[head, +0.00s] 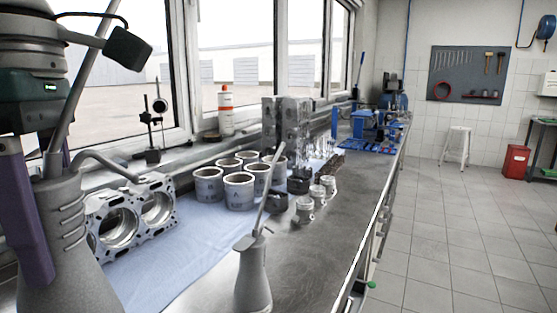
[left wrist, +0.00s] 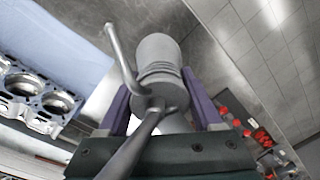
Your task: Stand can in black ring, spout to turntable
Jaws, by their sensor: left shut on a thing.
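A grey oil can (head: 75,255) with a long thin spout stands large at the left of the head view. My left gripper (head: 28,225) is shut on this can, a purple finger lying along its left side. In the left wrist view both purple fingers of the gripper (left wrist: 157,92) flank the held can (left wrist: 160,55), and a bent tube sticks out toward the upper left. A second, similar grey can (head: 254,278) stands upright on the bench's front part. I cannot make out the black ring or the turntable for certain. My right gripper is not in view.
An engine block (head: 130,218) and several cylinder liners (head: 239,192) sit on a blue cloth (head: 185,260). Several pistons (head: 305,210) and dark round parts (head: 277,203) stand beside them. A dial stand (head: 152,155) is by the window. The steel bench (head: 330,220) is bare along its front edge.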

